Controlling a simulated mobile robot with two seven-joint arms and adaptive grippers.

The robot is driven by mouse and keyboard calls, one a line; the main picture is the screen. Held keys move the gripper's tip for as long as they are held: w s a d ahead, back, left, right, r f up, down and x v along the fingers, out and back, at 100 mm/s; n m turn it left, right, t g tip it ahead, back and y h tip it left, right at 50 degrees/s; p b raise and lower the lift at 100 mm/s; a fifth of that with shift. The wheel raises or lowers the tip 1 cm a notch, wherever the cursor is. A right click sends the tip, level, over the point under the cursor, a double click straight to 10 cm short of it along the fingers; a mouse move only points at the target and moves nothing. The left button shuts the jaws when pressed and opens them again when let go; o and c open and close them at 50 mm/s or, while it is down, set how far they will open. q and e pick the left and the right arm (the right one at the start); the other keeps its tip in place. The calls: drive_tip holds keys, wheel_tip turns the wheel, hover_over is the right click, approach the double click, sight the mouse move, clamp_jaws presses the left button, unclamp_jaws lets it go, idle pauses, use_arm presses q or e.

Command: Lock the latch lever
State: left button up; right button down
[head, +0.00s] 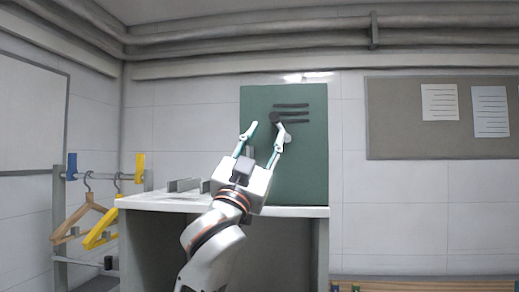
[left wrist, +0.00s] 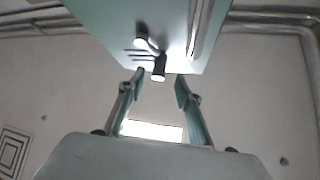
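The latch lever (head: 274,117) shows as a small dark piece on the tall green panel (head: 256,100), beside several dark slots. My left gripper (head: 268,130) reaches up in front of the panel with its two fingers spread apart. In the left wrist view, a dark cylindrical handle with a pale end (left wrist: 158,68) sticks out from the panel, between and slightly beyond the open fingertips (left wrist: 160,79). Neither finger visibly presses on it. A pale round piece (left wrist: 141,41) shows next to the handle. My right gripper is not in view.
A white-topped counter (head: 150,200) stands under the panel, with grey blocks (head: 184,185) on it. A rail at the left holds a wooden hanger (head: 85,218) and a yellow hanger (head: 102,232). A pinboard (head: 395,120) hangs at the right. The air around the gripper looks clear.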

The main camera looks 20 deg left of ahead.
use_arm(q)
drive_tip(key=shift+v, duration=2.15)
